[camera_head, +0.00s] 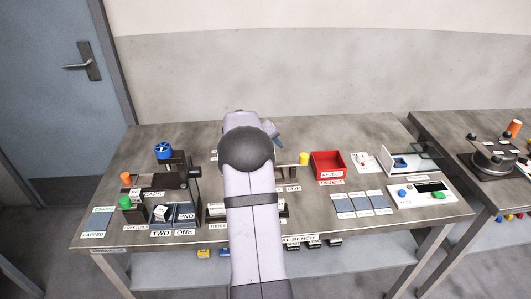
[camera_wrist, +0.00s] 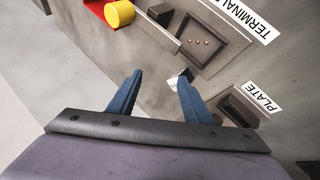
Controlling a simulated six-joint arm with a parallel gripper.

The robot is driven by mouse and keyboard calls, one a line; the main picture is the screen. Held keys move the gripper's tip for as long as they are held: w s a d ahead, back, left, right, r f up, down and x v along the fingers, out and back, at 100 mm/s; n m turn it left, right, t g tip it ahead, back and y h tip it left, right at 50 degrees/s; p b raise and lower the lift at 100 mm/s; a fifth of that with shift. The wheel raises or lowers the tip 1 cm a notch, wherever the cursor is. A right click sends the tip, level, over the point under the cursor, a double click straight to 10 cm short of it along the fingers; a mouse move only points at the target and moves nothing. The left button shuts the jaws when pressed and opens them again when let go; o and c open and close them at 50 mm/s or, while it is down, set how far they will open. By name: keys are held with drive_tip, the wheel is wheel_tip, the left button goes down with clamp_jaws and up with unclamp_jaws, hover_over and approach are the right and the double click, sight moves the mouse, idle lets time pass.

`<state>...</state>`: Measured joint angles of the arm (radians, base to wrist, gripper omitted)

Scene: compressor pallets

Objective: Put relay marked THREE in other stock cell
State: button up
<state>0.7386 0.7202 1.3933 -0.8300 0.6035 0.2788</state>
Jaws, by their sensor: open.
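My gripper (camera_wrist: 158,82) is open in the wrist view, its two blue fingers apart over the grey bench. A small pale piece (camera_wrist: 175,77) shows beside the right finger; I cannot tell what it is. In the head view my arm hides most of the gripper; a blue finger part shows right of it. A white block (camera_head: 161,213), possibly a relay, sits in the left stock cell, above the label TWO. The right stock cell (camera_head: 185,213), above the label ONE, looks empty.
A red reject bin (camera_head: 328,163) and a yellow cylinder (camera_head: 303,158) stand right of my arm. A dark press with a blue knob (camera_head: 163,150) stands behind the cells. Grey-blue pads (camera_head: 362,203) and a control panel (camera_head: 420,193) lie at right. The bench's back left is clear.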

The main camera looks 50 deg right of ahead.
drive_tip(key=m, duration=0.2)
drive_tip(key=w+m+y+p, duration=0.1)
drive_tip(key=m, duration=0.2)
drive_tip(key=shift+w+a+r+y, duration=0.1)
drive_tip(key=shift+r+y, duration=0.05)
drive_tip(key=shift+y, duration=0.15)
drive_tip(key=m, duration=0.1)
drive_tip(key=w+m+p, duration=0.1)
drive_tip(key=m+t+y, duration=0.1)
drive_tip(key=shift+w+a+m, duration=0.25)
drive_tip(key=shift+w+m, duration=0.1)
drive_tip(key=shift+m, duration=0.05)
drive_tip(key=shift+p+x, duration=0.55)
drive_tip(key=shift+x, duration=0.7)
drive_tip(key=shift+p+x, duration=1.15)
drive_tip(key=shift+x, duration=1.4)
drive_tip(key=shift+a, duration=0.1)
clamp_jaws()
